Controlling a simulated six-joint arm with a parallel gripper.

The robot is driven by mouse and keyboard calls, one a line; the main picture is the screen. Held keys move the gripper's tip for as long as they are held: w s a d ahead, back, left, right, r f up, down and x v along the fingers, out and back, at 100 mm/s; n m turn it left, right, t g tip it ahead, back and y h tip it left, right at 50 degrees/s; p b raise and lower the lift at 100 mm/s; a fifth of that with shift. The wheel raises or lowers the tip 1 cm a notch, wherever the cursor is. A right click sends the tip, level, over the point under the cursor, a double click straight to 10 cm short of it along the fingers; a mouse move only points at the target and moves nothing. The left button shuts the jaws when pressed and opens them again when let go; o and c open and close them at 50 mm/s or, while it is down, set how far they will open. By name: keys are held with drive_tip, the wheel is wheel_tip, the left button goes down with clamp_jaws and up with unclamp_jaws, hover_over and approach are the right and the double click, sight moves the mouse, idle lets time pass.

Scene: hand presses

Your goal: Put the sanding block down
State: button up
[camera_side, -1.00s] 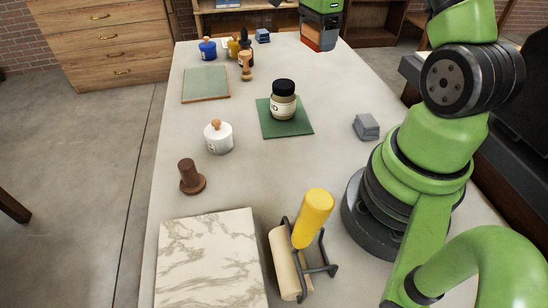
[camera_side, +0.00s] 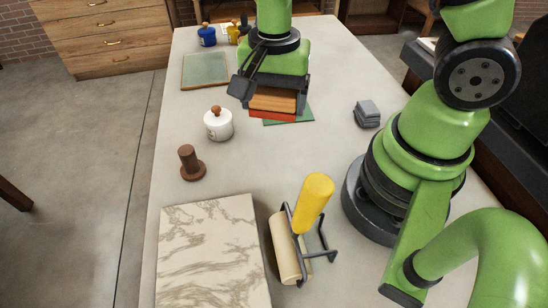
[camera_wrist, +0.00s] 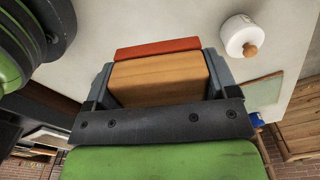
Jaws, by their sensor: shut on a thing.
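The sanding block (camera_side: 275,100) is a wooden block with a red-orange layer along its underside. My gripper (camera_side: 272,92) is shut on it, with one dark finger at each side. In the wrist view the block (camera_wrist: 160,78) lies between the two fingers, its red layer (camera_wrist: 158,48) at the far edge. In the side view the block overlaps the green mat (camera_side: 297,119), of which only the near and right edges show. I cannot tell how high the block is. The dark-lidded jar on the mat is hidden behind the gripper.
A white knobbed pot (camera_side: 218,124) and a brown wooden peg (camera_side: 190,165) stand at left. A framed green board (camera_side: 205,70) lies behind them. A grey block (camera_side: 367,114) is at right. A marble slab (camera_side: 210,250) and yellow-handled roller (camera_side: 313,205) are nearest. Bare table lies centrally.

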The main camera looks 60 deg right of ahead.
sight(274, 160)
wheel_tip(274, 160, down, 12)
drive_tip(key=shift+f, duration=0.2)
idle(0.5)
drive_tip(key=shift+f, duration=0.1)
drive_tip(key=o, duration=0.8)
drive_tip(key=shift+o, duration=0.2)
